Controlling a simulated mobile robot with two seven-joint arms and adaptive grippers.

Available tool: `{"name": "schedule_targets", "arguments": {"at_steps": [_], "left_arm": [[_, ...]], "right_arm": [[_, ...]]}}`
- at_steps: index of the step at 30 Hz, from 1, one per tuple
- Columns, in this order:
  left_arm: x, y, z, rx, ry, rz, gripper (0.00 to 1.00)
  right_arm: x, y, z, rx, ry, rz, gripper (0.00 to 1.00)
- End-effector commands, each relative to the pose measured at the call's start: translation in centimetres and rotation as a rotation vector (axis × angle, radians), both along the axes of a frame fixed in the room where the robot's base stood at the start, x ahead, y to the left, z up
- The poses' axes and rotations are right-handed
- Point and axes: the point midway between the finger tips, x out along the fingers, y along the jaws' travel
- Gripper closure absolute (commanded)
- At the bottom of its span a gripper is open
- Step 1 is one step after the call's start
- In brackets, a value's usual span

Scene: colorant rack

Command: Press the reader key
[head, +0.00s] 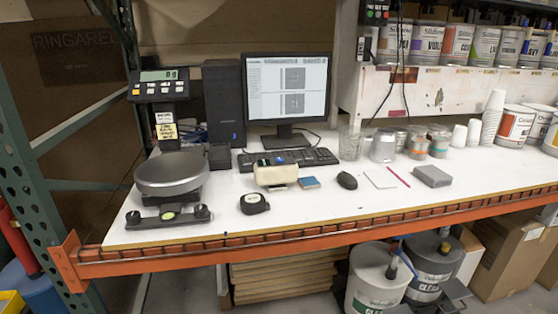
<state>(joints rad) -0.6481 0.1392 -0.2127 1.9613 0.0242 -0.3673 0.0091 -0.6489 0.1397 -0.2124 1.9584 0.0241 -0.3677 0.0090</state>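A cream, block-shaped device (277,174) lies on the white bench in front of the keyboard. It has a dark strip with small green and blue marks along its top. It looks like the reader, but I cannot be sure. A separate key is too small to make out on it. Neither of my grippers can be recognised in the head view, and nothing touches the device.
A scale (172,174) with a round pan stands at the left. A tape measure (254,203), a blue block (309,183), a mouse (347,180) and a grey box (432,177) lie nearby. The keyboard (288,160) and monitor (287,88) are behind. An orange beam (330,242) edges the bench.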

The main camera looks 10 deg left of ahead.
Motion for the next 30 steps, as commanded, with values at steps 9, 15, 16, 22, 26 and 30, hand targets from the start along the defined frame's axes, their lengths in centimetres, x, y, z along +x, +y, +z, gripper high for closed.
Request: {"name": "schedule_targets", "arguments": {"at_steps": [9, 15, 16, 22, 26, 30], "left_arm": [[0.0, 0.01, 0.0, 0.0, 0.0, 0.0, 0.74], [0.01, 0.02, 0.01, 0.0, 0.0, 0.0, 1.0], [0.01, 0.02, 0.01, 0.001, 0.0, -0.001, 1.0], [0.01, 0.03, 0.01, 0.001, 0.0, -0.001, 1.0], [0.01, 0.03, 0.01, 0.001, 0.0, -0.001, 1.0], [0.02, 0.02, 0.02, 0.001, 0.0, -0.001, 1.0]], "right_arm": [[0.08, 0.02, 0.15, 0.001, -0.003, -0.001, 1.0], [0.17, 0.04, 0.32, 0.002, -0.006, -0.001, 1.0], [0.18, 0.04, 0.33, 0.002, -0.007, -0.001, 1.0], [0.18, 0.05, 0.33, 0.002, -0.007, -0.001, 1.0], [0.17, 0.05, 0.32, 0.002, -0.006, -0.001, 1.0], [0.15, 0.05, 0.28, 0.002, -0.006, -0.001, 1.0]]}}
